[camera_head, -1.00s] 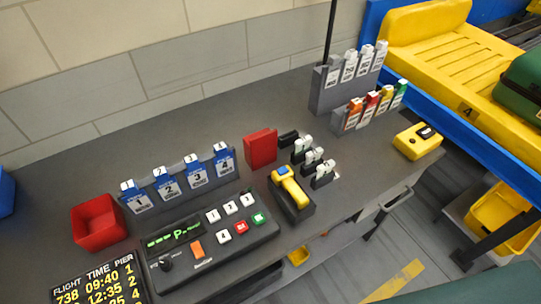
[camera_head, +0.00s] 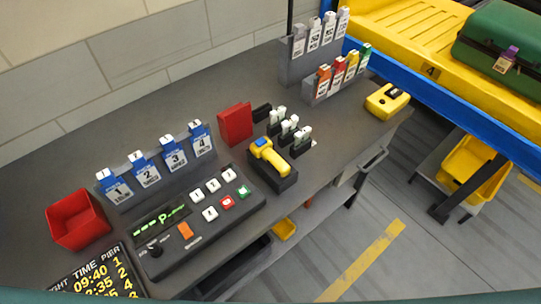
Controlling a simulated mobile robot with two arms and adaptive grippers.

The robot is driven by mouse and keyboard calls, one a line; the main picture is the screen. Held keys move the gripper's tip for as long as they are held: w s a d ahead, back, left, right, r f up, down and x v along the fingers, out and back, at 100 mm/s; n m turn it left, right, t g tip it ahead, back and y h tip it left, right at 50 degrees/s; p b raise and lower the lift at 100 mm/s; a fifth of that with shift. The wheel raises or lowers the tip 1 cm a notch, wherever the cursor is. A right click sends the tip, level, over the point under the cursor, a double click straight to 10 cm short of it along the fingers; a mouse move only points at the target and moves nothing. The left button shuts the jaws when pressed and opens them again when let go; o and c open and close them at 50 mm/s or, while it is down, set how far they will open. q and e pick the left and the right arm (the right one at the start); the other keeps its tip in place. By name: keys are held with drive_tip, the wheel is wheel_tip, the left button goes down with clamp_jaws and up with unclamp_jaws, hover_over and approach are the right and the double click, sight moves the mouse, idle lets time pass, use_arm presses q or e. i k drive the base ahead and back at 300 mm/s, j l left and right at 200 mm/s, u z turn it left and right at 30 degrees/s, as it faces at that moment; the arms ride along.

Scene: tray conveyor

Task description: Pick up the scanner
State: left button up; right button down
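The scanner (camera_head: 269,157) is yellow with a blue top. It rests in a dark cradle (camera_head: 285,181) on the grey counter, to the right of the control panel and in front of a red box. Nothing is touching it apart from the cradle. Neither of my grippers shows in the head view.
The control panel (camera_head: 200,225) and red bin (camera_head: 77,222) are left of the scanner. Small labelled holders (camera_head: 290,130) stand close behind it. A yellow device (camera_head: 386,100) sits near the counter's right end. A yellow tray conveyor (camera_head: 400,45) with a green suitcase (camera_head: 505,50) runs beyond.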

sight(282, 168)
drive_tip(key=l+u, duration=0.2)
drive_tip(key=l, duration=0.3)
drive_tip(key=l+u, duration=0.2)
drive_tip(key=l, duration=0.25)
drive_tip(key=k+l+u, duration=0.2)
drive_tip(key=l, duration=0.25)
drive_tip(key=l+u, duration=0.2)
drive_tip(key=l, duration=0.3)
